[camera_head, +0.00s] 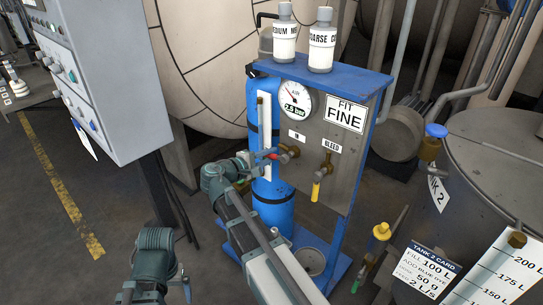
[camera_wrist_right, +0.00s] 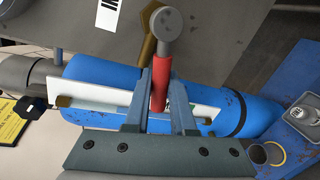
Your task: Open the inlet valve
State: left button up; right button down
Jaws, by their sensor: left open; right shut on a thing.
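The inlet valve is the brass valve (camera_head: 289,153) under the "IN" label on the grey panel. Its red handle (camera_head: 268,155) points left, roughly level, and also shows in the wrist view (camera_wrist_right: 160,92). My right gripper (camera_head: 258,160) is shut on the red handle, with one finger on each side of it in the right wrist view (camera_wrist_right: 160,100). My left gripper (camera_head: 187,288) is open at the lower left of the head view, away from the panel; its fingers are only partly in view.
A bleed valve (camera_head: 326,168) with a yellow handle hangs down just right of the inlet valve. A gauge (camera_head: 294,104) sits above. A blue cylinder (camera_head: 260,101) stands close behind my right gripper. A grey control cabinet (camera_head: 110,70) is at left; Tank 2 (camera_head: 490,170) is at right.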

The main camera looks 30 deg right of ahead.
jog(key=shift+w+r+m+t+p, duration=0.1)
jog(key=shift+r+m+t+p, duration=0.2)
jog(key=shift+r+m+p, duration=0.7)
jog(key=shift+f+m, duration=0.15)
jog(key=shift+m, duration=0.15)
jog(key=c, duration=0.8)
grip_release()
jog(key=shift+o, duration=0.2)
jog(key=shift+a, duration=0.1)
jog(key=p+v, duration=0.2)
jog(key=v, duration=1.1)
jog(key=shift+a+r, duration=0.25)
jog(key=shift+s+f, duration=0.1)
jog(key=shift+s, duration=0.15)
